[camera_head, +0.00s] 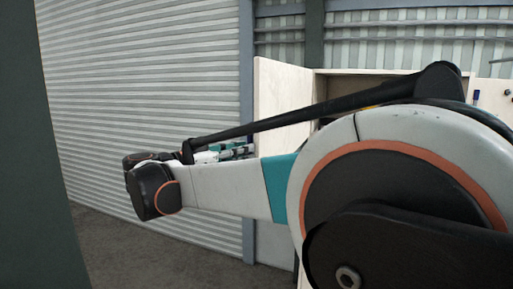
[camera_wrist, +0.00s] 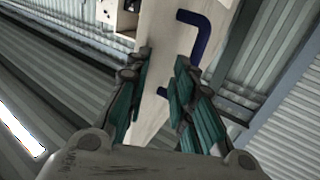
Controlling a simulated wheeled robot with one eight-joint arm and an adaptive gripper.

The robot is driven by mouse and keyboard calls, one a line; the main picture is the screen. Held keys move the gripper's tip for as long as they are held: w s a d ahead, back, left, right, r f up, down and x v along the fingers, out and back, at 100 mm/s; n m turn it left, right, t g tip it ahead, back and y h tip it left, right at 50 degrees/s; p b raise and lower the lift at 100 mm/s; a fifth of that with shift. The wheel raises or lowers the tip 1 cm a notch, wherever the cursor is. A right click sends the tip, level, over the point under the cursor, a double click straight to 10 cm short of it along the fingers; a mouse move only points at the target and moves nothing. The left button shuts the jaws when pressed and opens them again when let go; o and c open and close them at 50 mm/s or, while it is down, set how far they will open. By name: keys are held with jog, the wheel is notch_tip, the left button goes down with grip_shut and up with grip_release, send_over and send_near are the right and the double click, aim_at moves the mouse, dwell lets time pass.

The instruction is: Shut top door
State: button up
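A pale wooden door (camera_head: 278,95) stands open at the left of a cabinet in the head view, partly hidden by my arm. In the wrist view a pale wooden panel (camera_wrist: 165,28), seemingly this door, runs down between my gripper's teal fingers. A dark blue bar handle (camera_wrist: 200,35) is on the panel, its lower part partly hidden behind the right finger. My gripper (camera_wrist: 160,72) is open, with a gap between the fingertips. I cannot tell whether they touch the panel. In the head view my gripper (camera_head: 232,151) is just left of the door's edge.
The cabinet's upper edge (camera_head: 365,72) shows behind my arm; most of its inside is hidden. Another pale panel (camera_head: 492,93) with a small blue part is at the right. A corrugated wall (camera_head: 140,80) stands behind, and a dark pillar (camera_head: 40,200) at the left.

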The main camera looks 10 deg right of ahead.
jog(key=v, duration=0.8)
dwell(0.6)
jog(key=shift+a, duration=0.1)
dwell(0.3)
notch_tip(320, 180, up, 10)
dwell(0.6)
